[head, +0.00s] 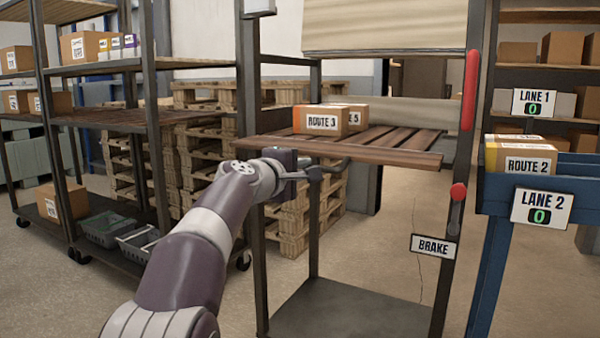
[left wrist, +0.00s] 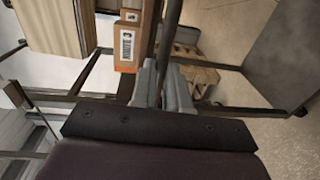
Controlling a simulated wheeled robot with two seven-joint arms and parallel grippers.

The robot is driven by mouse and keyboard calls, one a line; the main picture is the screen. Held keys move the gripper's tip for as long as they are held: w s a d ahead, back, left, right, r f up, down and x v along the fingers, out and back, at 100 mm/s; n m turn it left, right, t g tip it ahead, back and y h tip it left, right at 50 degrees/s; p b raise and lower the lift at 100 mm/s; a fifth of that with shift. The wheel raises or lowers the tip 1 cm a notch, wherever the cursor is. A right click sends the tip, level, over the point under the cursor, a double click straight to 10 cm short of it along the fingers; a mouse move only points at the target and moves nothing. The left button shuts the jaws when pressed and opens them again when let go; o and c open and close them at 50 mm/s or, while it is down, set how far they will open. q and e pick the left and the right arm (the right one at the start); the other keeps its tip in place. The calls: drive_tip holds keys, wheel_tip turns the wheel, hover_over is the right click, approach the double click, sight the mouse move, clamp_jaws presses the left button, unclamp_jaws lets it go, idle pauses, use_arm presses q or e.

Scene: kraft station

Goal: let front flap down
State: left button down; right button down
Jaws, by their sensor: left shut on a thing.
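A brown slatted wooden panel (head: 385,157) lies about level at mid-height in a dark metal frame; I take it for the front flap. A carton marked ROUTE 3 (head: 318,121) stands at its back left with another carton (head: 356,116) behind it. My left gripper (head: 314,174) is at the panel's near left edge, just below it. In the left wrist view its fingers (left wrist: 163,88) are closed around a dark bar (left wrist: 171,25). The exact grip is partly hidden. My right gripper is not in view.
A red-topped lever (head: 458,192) with a BRAKE sign (head: 435,245) is on the right post, below a red handle (head: 470,90). A blue stand (head: 560,182) holds a ROUTE 2 carton (head: 525,160) at right. Pallets (head: 200,150) stand behind; a rack (head: 105,122) is left.

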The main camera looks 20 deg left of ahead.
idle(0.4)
use_arm(q)
drive_tip(key=c, duration=1.1)
unclamp_jaws()
drive_tip(key=s, duration=0.8)
drive_tip(key=s+a+r, duration=0.1)
drive_tip(key=s, duration=0.3)
drive_tip(key=shift+s, duration=0.25)
